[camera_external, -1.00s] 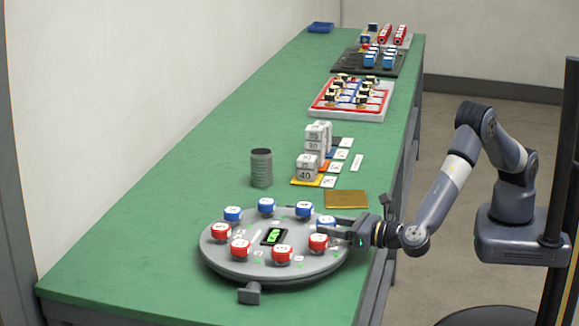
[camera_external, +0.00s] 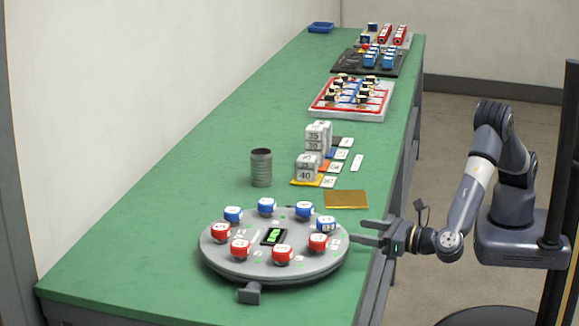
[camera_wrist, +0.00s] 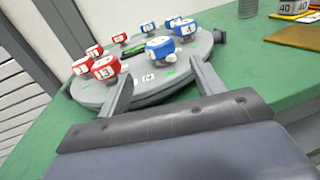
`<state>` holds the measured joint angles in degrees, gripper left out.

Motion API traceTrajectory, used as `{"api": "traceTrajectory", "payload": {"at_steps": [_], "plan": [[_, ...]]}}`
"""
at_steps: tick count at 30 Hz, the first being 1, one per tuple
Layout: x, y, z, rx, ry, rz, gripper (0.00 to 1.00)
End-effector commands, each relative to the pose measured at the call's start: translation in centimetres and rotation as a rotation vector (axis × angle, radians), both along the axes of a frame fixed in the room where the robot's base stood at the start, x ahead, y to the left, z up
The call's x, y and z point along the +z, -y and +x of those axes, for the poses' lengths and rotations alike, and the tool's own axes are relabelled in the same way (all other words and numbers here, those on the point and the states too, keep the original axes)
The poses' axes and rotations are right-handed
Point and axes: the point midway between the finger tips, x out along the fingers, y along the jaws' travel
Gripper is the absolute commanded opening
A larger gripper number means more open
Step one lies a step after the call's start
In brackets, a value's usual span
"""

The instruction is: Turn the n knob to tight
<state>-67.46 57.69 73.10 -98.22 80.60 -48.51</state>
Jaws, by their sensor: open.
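A round grey turntable-like plate (camera_external: 222,262) carries a ring of red and blue knobs with white labelled tops. The labels are too small to read surely, so I cannot tell which is the n knob. The blue knob (camera_external: 326,224) and the red knob (camera_external: 318,242) are the closest to my gripper (camera_external: 357,231). My gripper is open and empty, just right of the plate, fingers pointing at it. In the wrist view, the near blue knob (camera_wrist: 160,49) is ahead between the fingers (camera_wrist: 161,70), and the near red knob (camera_wrist: 105,68) is left of them.
A lit green display (camera_external: 273,236) sits mid-plate. A grey cylinder stack (camera_external: 261,168), numbered grey blocks (camera_external: 306,174) and a brown-gold pad (camera_external: 346,199) stand farther back. The green bench (camera_external: 150,220) is clear left of the plate.

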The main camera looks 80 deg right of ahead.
Motion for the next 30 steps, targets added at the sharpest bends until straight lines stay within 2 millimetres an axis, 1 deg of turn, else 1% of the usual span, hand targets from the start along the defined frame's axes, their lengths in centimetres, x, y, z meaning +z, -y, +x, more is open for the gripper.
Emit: {"api": "traceTrajectory", "payload": {"at_steps": [1, 3, 6, 17, 21, 25, 29, 30], "plan": [[-0.1, -0.2, -0.8, 0.002, 0.0, 0.0, 0.64], [0.0, -0.3, -1.6, 0.002, 0.001, 0.0, 0.64], [0.0, -0.4, -2.1, 0.0, 0.0, 0.001, 0.64], [0.3, -0.4, -2.3, -0.001, 0.0, 0.001, 0.64], [1.5, -0.4, -2.1, -0.002, 0.0, 0.0, 0.64], [1.2, -0.2, -1.4, -0.003, 0.0, -0.001, 0.64], [1.2, 0.2, 0.5, -0.005, -0.001, -0.001, 0.64], [1.2, 0.3, 1.2, -0.006, 0.0, -0.001, 0.64]]}}
